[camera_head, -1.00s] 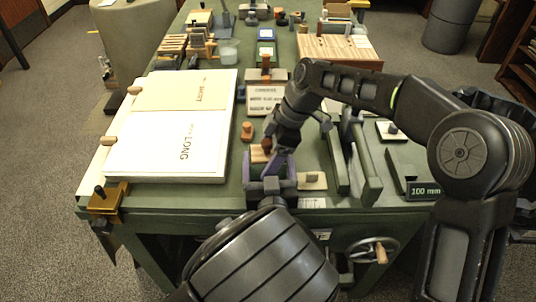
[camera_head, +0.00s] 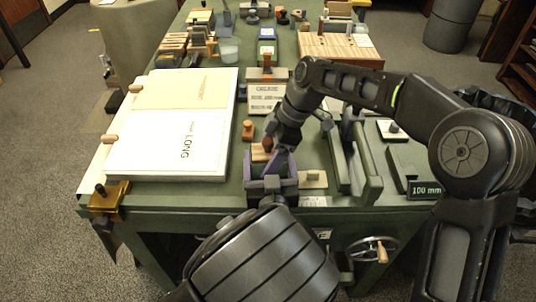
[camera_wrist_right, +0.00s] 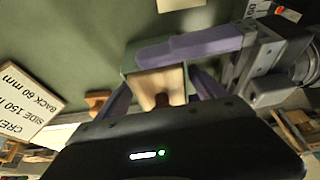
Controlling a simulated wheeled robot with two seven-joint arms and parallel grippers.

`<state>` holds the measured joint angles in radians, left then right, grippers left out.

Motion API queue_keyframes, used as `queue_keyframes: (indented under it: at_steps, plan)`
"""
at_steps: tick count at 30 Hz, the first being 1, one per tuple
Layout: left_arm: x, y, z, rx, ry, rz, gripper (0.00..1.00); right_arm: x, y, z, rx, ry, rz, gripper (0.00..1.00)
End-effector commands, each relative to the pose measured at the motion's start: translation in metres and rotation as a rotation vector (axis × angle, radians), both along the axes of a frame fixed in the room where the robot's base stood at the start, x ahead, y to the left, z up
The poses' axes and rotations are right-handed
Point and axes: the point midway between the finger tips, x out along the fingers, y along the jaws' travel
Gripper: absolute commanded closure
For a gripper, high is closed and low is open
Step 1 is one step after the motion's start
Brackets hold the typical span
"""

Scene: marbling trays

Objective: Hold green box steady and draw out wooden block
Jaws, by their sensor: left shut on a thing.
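The small green box (camera_wrist_right: 128,62) stands near the front of the bench, with the light wooden block (camera_wrist_right: 160,82) in its open top.
A white board (camera_head: 170,145) marked LONG lies to the left. A label card (camera_head: 266,98) and an orange-brown peg (camera_head: 248,130) are behind the box. A small wooden piece (camera_head: 312,180) and green upright rails (camera_head: 355,160) stand close to the right.

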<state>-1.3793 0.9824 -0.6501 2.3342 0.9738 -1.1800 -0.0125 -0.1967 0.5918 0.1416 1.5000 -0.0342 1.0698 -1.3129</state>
Motion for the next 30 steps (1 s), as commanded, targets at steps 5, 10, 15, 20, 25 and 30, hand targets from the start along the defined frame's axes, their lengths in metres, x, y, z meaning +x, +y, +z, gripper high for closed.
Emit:
queue_keyframes:
  at_steps: [5, 10, 15, 20, 25, 30]
  plan:
    - [0.000, 0.000, 0.000, 0.000, -0.001, 0.000, 0.67, 0.000, 0.000, 0.000, 0.000, 0.000, 0.000, 0.21]
    - [0.000, 0.000, 0.000, 0.000, -0.001, 0.000, 0.67, 0.000, -0.001, 0.004, 0.000, 0.000, 0.000, 0.21]
    - [0.000, 0.000, 0.000, 0.000, -0.001, 0.000, 0.67, 0.001, -0.007, 0.018, 0.001, -0.002, -0.001, 0.21]
    - [0.000, 0.000, 0.000, 0.000, -0.001, 0.000, 0.67, 0.002, -0.018, 0.042, 0.001, -0.003, -0.002, 0.21]
    - [0.000, 0.000, 0.000, 0.000, -0.001, 0.000, 0.67, 0.004, -0.030, 0.072, 0.001, -0.004, -0.002, 0.21]
    - [0.000, 0.000, 0.000, 0.000, -0.001, 0.000, 0.67, 0.004, -0.039, 0.096, 0.001, -0.001, 0.000, 0.21]
